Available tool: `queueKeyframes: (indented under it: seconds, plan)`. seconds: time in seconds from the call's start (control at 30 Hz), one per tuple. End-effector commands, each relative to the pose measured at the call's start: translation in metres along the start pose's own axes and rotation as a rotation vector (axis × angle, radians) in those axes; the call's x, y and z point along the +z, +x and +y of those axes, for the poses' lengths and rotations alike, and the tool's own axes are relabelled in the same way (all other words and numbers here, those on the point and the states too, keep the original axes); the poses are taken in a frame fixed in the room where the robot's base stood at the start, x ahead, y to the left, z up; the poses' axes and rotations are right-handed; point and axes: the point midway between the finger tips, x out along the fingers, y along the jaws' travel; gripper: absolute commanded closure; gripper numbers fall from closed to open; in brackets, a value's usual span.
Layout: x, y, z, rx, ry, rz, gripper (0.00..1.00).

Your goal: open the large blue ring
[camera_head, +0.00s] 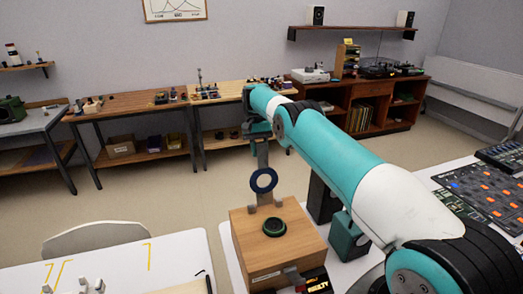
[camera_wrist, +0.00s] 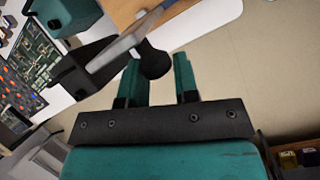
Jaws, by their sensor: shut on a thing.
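The large blue ring (camera_head: 264,180) stands upright in the head view, in front of a grey upright piece (camera_head: 266,203) on a wooden box (camera_head: 250,250). My gripper (camera_head: 263,141) points down just above the ring. In the wrist view my two teal fingers (camera_wrist: 158,85) are shut on a dark rounded piece (camera_wrist: 153,60). I cannot tell whether this piece belongs to the ring. A grey bar (camera_wrist: 125,45) runs diagonally beyond the fingers. A dark round part with a green rim (camera_head: 274,228) lies on top of the box, in front of the ring.
A white table (camera_head: 130,260) fills the lower left, with a chair back (camera_head: 95,235) behind it. A circuit panel (camera_head: 475,200) lies at the right. Workbenches (camera_head: 130,105) line the back wall. Open floor (camera_head: 160,190) lies between.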

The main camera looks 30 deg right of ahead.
Motion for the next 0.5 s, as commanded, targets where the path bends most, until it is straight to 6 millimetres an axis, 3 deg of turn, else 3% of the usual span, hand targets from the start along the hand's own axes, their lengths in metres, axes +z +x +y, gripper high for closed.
queueKeyframes:
  seconds: [0.03, 0.1, 0.13, 0.5]
  plan:
    - [0.0029, 0.0062, -0.0071, 0.01, -0.009, -0.007, 0.69]
    - [0.0028, 0.006, -0.0067, 0.01, -0.009, -0.008, 0.53]
    - [0.0026, 0.0058, -0.0062, 0.009, -0.008, -0.007, 0.51]
    - [0.0009, 0.0023, -0.0011, 0.004, -0.002, -0.004, 0.51]
